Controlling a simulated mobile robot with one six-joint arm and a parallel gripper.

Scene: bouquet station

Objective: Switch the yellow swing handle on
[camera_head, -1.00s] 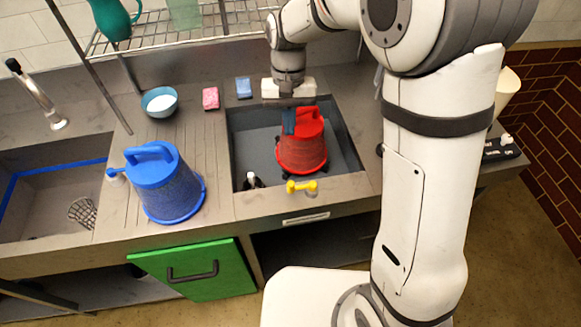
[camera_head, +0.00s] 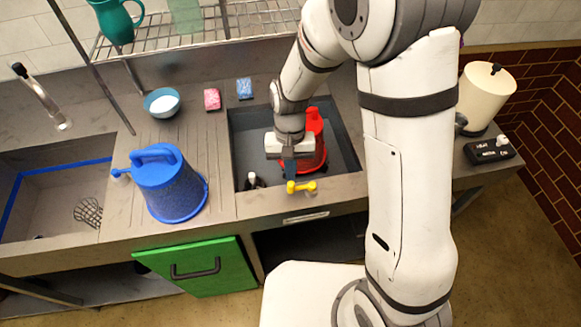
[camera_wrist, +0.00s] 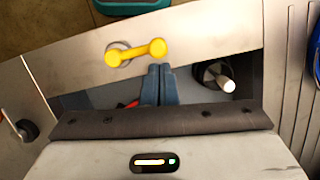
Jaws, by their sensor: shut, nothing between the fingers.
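The yellow swing handle (camera_head: 301,187) is on the front rim of the right-hand sink, lying roughly along the counter edge. In the wrist view the yellow handle (camera_wrist: 136,53) shows as a short bar with rounded ends, its left end over a round metal base. My gripper (camera_head: 289,170) is shut and empty, pointing down over the front part of the sink, just behind the handle. In the wrist view the closed dark fingertips (camera_wrist: 160,68) end close below the handle's right end. I cannot tell whether they touch it.
A red watering can (camera_head: 315,140) stands in the sink (camera_head: 245,140), partly hidden behind my gripper. A small white-topped item (camera_head: 251,179) is at the sink's front left. A blue watering can (camera_head: 168,185) stands on the drainboard. A green door (camera_head: 200,270) hangs below the counter.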

